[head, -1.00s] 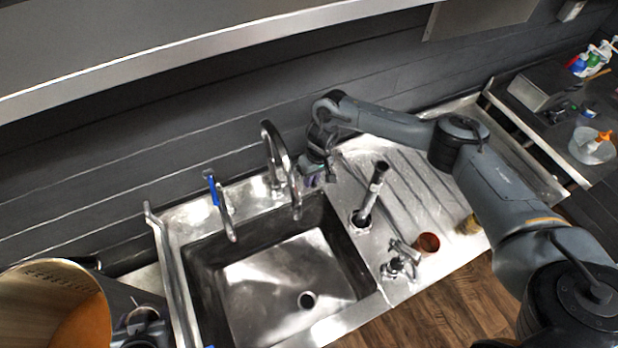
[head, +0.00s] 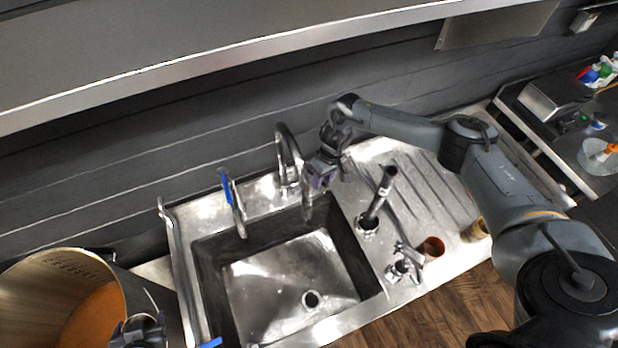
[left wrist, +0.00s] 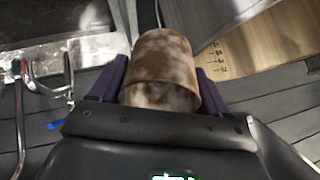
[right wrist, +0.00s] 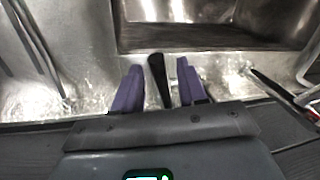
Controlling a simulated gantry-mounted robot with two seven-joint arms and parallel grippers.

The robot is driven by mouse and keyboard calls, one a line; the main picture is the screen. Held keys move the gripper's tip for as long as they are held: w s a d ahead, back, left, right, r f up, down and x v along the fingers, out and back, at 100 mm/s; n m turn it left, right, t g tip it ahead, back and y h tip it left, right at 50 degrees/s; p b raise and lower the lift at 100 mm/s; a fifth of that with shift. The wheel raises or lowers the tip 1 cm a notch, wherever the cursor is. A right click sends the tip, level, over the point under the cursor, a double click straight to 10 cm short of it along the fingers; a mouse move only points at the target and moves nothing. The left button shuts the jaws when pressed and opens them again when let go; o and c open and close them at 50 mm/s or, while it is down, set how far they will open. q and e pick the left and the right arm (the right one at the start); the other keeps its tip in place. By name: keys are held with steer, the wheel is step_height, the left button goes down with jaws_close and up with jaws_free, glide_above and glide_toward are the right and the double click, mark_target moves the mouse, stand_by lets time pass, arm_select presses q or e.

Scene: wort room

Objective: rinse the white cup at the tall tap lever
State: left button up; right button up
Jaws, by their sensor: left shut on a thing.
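The cup (left wrist: 165,65), whitish with heavy brown stains, is held between the purple fingers of my left gripper (left wrist: 160,85). In the head view, my left gripper (head: 140,332) is at the lower left, in front of the big steel pot; the cup cannot be made out there. The tall tap (head: 288,158) curves over the back of the sink (head: 300,270). My right gripper (head: 322,178) is just right of its spout. In the right wrist view, a dark lever (right wrist: 159,80) stands between the open fingers (right wrist: 158,85), with gaps on both sides.
The big pot (head: 160,305) with orange-brown contents stands left of the sink. A blue-handled tap (head: 232,200) is left of the tall tap. An upright pipe (head: 378,200), a small fitting (head: 402,262) and a copper-coloured cup (head: 432,248) stand right of the basin.

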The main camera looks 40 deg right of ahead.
steer(key=shift+r, duration=0.1)
step_height(320, 180, up, 12)
steer(key=d, duration=0.2)
steer(key=shift+d+f, duration=0.15)
steer(key=shift+f, duration=0.05)
steer(key=shift+s, duration=0.1)
stand_by(0.6)
